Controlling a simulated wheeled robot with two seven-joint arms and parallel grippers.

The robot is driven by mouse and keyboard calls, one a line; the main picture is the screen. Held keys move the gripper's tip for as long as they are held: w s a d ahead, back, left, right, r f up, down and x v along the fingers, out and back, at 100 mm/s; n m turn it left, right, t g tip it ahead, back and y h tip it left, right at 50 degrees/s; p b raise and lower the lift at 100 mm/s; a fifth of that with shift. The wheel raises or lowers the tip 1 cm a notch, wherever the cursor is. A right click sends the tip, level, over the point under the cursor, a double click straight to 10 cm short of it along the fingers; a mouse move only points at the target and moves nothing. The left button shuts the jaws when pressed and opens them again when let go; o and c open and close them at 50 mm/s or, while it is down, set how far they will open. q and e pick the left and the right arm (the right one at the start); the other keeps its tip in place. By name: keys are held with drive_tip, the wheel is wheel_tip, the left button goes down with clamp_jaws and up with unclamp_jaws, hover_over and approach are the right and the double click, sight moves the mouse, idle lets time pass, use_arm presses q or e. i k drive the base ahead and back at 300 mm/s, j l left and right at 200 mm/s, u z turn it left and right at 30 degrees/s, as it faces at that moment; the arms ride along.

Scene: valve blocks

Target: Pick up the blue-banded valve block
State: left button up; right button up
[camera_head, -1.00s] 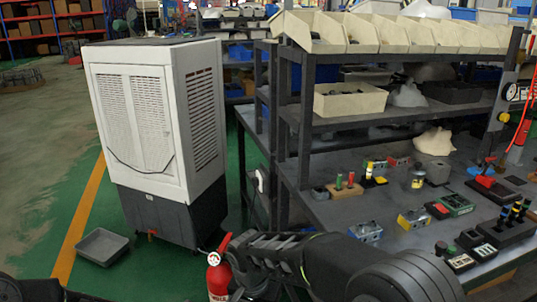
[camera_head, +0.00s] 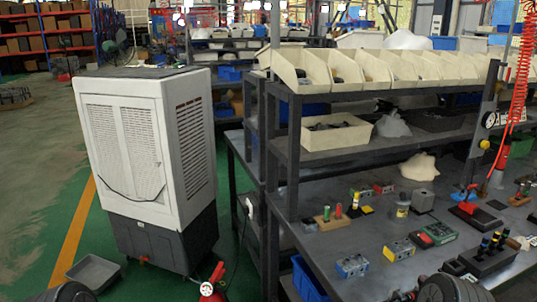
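The blue-banded valve block (camera_head: 352,265) is a small grey block with blue on it, near the front left part of the grey workbench top (camera_head: 335,243). A similar grey block with a yellow band (camera_head: 398,249) sits just right of and behind it, apart from it. Dark rounded links of my arms show at the bottom edge, one at the lower left and one at the lower right. Neither gripper's fingers can be made out. Nothing covers the blue-banded block.
A red-and-black piece (camera_head: 421,239) and a green box (camera_head: 441,232) lie right of the blocks. Farther back are a peg stand (camera_head: 331,220) and shelves with beige bins (camera_head: 335,134). A white air cooler (camera_head: 125,140), grey tray (camera_head: 93,272) and fire extinguisher (camera_head: 211,288) stand at left.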

sight(356, 267)
drive_tip(key=k+l+z, duration=0.15)
drive_tip(key=l+z, duration=0.15)
drive_tip(key=l, duration=0.65)
drive_tip(key=l+z, duration=0.35)
drive_tip(key=l, duration=0.65)
